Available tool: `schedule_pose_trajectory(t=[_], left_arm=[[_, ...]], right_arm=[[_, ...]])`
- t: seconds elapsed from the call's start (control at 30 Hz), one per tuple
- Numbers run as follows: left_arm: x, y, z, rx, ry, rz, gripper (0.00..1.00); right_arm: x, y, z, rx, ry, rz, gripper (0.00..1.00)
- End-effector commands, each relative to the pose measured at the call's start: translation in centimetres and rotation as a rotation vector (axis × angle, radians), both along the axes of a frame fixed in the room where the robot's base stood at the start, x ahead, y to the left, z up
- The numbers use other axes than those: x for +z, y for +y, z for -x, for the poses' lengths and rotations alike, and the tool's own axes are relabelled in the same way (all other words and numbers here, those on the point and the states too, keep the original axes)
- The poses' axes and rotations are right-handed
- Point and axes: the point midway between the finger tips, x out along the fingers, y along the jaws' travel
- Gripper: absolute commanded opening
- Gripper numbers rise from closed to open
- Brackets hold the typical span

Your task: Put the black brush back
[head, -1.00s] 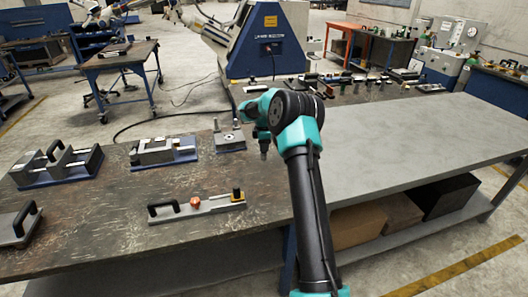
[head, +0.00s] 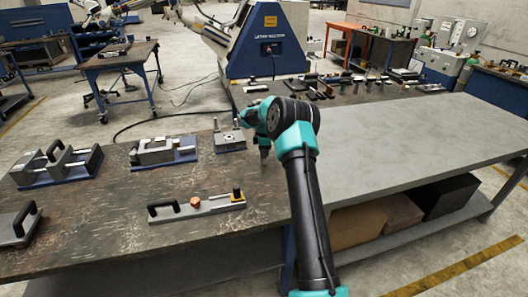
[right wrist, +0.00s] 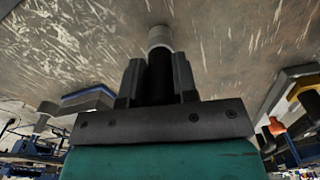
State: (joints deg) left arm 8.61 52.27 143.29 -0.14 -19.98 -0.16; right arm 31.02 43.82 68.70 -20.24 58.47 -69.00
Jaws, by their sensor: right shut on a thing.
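My right gripper (head: 265,151) hangs over the dark worktop, right of the metal block with an upright post. In the right wrist view, its two fingers (right wrist: 158,82) are shut on the black brush (right wrist: 160,75), a dark round piece with a pale grey end (right wrist: 160,37) pointing away from the gripper toward the worktop. Whether that end touches the surface I cannot tell. In the head view the brush is too small to make out clearly. My left gripper is not in view.
A flat fixture (head: 208,208) with a black handle and orange knob lies left of the gripper. The grey bench top (head: 420,140) at right is clear.

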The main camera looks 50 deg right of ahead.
Motion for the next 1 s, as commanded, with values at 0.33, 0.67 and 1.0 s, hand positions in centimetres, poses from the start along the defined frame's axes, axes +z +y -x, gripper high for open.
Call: schedule_pose_trajectory(t=[0.33, 0.67, 1.0], left_arm=[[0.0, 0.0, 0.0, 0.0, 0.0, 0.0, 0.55], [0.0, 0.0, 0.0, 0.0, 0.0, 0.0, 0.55], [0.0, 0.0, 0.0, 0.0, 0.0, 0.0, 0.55]], right_arm=[[-0.3, 0.0, 0.0, 0.0, 0.0, 0.0, 0.35], [-0.3, 0.0, 0.0, 0.0, 0.0, 0.0, 0.52], [1.3, 0.0, -0.1, 0.0, -0.001, 0.001, 0.52]])
